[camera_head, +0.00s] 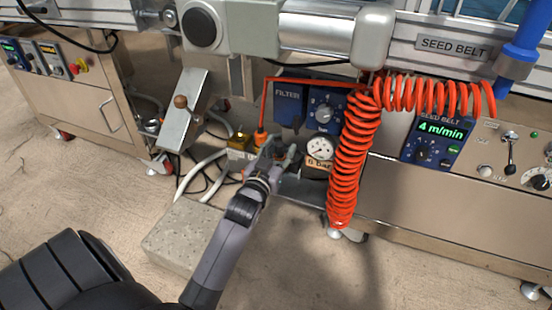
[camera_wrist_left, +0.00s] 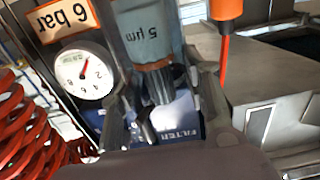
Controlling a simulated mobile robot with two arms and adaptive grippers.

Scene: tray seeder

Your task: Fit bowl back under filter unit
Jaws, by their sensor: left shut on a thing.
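My left gripper (camera_head: 277,148) reaches in below the blue FILTER plate (camera_head: 289,102). In the left wrist view, where labels appear upside down, a grey-teal bowl (camera_wrist_left: 146,30) marked 5 µm has a copper-coloured band (camera_wrist_left: 152,66) and a dark ribbed part (camera_wrist_left: 157,88) at its end towards the FILTER plate (camera_wrist_left: 182,133). The fingers (camera_wrist_left: 163,95) lie on both sides of this end, and the gripper is shut on the bowl. In the head view the gripper mostly hides the bowl. Whether the bowl touches the filter unit cannot be told. My right gripper is out of view.
A pressure gauge (camera_head: 320,148) with a 6 bar tag (camera_head: 319,164) is close to the right of the gripper. A red coiled hose (camera_head: 355,165) hangs further right. A brass-coloured block (camera_head: 239,142) and an orange-ended line (camera_head: 261,137) are close on the left.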

